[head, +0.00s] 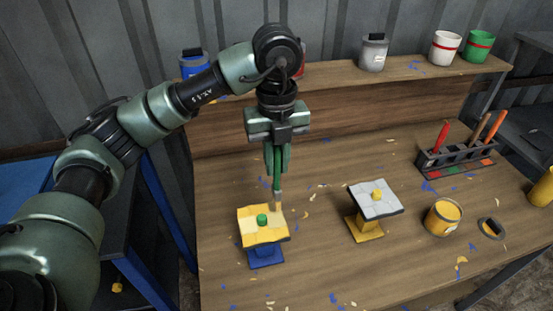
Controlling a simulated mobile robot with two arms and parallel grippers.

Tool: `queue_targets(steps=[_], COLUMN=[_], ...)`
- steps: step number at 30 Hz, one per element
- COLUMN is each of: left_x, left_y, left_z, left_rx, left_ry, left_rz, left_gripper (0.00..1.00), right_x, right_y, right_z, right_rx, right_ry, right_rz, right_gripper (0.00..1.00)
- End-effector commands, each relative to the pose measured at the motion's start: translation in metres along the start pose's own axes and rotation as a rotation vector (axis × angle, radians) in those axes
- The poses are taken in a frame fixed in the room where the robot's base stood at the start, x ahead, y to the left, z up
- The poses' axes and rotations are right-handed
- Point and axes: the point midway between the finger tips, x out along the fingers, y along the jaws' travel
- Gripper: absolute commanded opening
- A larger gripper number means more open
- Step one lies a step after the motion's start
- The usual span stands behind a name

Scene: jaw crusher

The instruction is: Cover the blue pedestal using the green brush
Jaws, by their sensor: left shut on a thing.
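The blue pedestal (266,257) stands on the workbench, left of the middle. Its square top (250,230) is mostly yellow with some pale patches, and a green knob (262,219) sits on it. My left gripper (277,160) is shut on the green brush (278,184), above and behind this pedestal. The brush hangs upright with its bristles down, at the back right part of the yellow top. I cannot tell whether the bristles touch it. My right gripper is not in view.
A yellow-based pedestal (369,229) with a pale grey top stands to the right. Beyond it are an open yellow paint can (443,217), a lid (491,228) and a brush rack (457,158). Paint cans, such as the grey one (373,53), line the back shelf. Coloured chips litter the bench.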

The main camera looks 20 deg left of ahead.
Motion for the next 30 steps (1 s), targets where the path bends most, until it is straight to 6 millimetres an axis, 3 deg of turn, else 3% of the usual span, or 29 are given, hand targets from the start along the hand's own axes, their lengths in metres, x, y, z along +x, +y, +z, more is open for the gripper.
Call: queue_targets(steps=[2,30], left_x=[0.0098,0.0146], left_y=[-0.0001,-0.0001], left_z=[0.0001,0.0001], left_rx=[0.000,0.000], left_ry=[0.000,0.000], left_rz=[-0.001,0.000], left_gripper=[0.00,0.00], right_x=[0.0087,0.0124], right_y=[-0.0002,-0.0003], right_z=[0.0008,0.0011], right_rx=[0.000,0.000], right_ry=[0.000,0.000], right_rz=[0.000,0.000], right_gripper=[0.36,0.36])
